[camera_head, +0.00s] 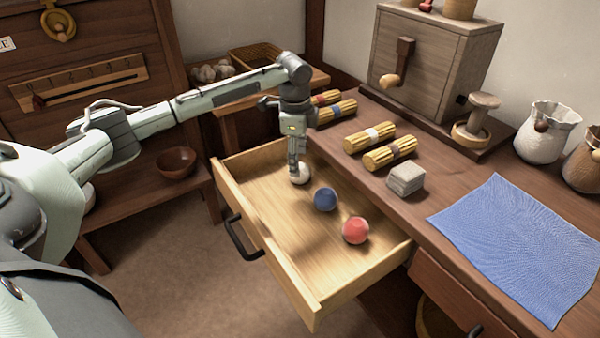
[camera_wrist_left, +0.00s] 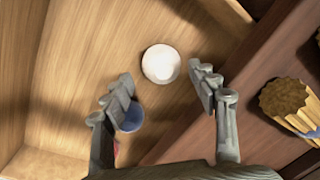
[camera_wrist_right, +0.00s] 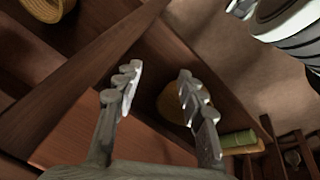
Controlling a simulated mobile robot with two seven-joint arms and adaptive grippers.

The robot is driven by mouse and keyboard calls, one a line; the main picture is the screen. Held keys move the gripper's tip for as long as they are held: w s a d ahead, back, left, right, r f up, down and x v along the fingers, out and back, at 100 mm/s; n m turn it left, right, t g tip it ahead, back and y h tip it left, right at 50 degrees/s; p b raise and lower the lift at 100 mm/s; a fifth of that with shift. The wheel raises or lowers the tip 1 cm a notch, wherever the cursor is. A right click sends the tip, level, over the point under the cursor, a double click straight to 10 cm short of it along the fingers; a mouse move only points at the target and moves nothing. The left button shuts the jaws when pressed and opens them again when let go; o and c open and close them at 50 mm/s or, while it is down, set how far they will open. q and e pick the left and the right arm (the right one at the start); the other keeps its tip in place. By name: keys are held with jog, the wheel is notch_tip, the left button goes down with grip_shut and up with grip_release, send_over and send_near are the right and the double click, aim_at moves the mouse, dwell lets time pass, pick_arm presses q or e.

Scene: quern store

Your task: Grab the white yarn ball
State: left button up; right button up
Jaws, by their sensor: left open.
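The white yarn ball (camera_head: 303,177) lies in the open wooden drawer (camera_head: 262,266), towards its back. My left gripper (camera_head: 295,174) points down at the ball and partly covers it in the head view. In the left wrist view the white ball (camera_wrist_left: 161,64) shows just beyond the gap between the two spread, empty fingertips (camera_wrist_left: 160,87). I cannot tell whether a finger touches it. My right gripper (camera_wrist_right: 156,83) is open and empty in the right wrist view, close to dark woodwork, and is outside the head view.
A blue ball (camera_head: 325,199) and a red ball (camera_head: 356,230) lie nearer the drawer's front right. The drawer walls surround them. On the bench are yellow bundles (camera_head: 370,138), a grey block (camera_head: 405,179) and a blue cloth (camera_head: 520,245). The drawer's left part is clear.

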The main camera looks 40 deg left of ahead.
pick_arm(q)
jog(key=f, duration=0.4)
jog(key=shift+w+a, duration=0.1)
jog(key=shift+w, duration=0.15)
jog(key=shift+w+f+b, duration=0.1)
jog(key=shift+f+b, duration=0.2)
jog(key=shift+f, duration=0.05)
pick_arm(e)
jog(key=shift+w+a+r, duration=0.1)
jog(key=shift+a+r, duration=0.1)
jog(key=shift+r, duration=0.45)
pick_arm(q)
jog(key=c, duration=0.9)
jog(key=shift+r, duration=0.1)
